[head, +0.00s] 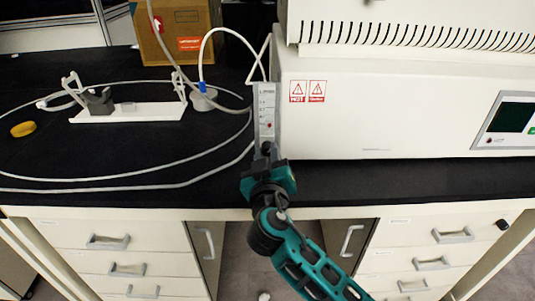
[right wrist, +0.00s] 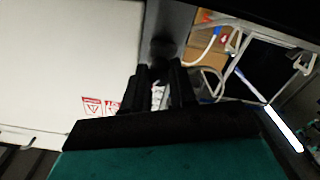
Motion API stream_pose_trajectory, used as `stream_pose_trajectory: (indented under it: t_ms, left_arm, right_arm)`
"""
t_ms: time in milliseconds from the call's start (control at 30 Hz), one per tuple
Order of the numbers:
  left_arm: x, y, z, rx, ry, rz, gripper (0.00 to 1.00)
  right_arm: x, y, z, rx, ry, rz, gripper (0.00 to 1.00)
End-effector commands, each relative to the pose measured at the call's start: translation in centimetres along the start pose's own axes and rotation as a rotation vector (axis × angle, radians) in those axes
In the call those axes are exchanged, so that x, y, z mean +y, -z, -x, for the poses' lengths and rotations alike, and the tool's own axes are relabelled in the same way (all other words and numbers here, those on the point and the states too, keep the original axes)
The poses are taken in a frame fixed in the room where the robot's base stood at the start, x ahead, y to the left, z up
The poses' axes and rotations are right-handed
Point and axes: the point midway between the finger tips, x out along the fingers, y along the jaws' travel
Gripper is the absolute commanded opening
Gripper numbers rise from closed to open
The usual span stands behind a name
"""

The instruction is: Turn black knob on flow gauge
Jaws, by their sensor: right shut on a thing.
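The flow gauge (head: 266,105) is a slim grey-white upright panel with a small red mark, beside the left side of the white freeze dryer. Its black knob (head: 266,147) is low on the panel, mostly covered by my right gripper (head: 266,156). In the right wrist view, the knob (right wrist: 163,47) shows dark at the tips of the two black fingers (right wrist: 161,72). My right gripper is shut on the knob, its arm coming from below. My left gripper is in neither view.
The white freeze dryer (head: 390,120) stands close on the right, with a screen (head: 512,117). Pale tubing loops over the black bench (head: 110,160) on the left.

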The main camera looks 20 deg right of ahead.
Motion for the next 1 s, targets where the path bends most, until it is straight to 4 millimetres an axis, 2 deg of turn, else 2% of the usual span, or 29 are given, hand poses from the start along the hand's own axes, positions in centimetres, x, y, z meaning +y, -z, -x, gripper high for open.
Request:
stream_pose_trajectory:
  t_ms: [300, 500, 1000]
  left_arm:
    - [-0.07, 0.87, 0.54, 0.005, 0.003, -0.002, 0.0]
    - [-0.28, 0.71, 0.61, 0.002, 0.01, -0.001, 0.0]
    - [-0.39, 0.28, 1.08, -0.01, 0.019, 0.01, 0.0]
  right_arm:
    - [0.17, 0.26, -0.08, 0.001, -0.002, 0.291, 0.0]
    - [0.18, 0.3, -0.08, 0.003, -0.002, 0.439, 0.0]
    - [0.16, 0.24, -0.1, 0.004, -0.003, 0.605, 0.0]
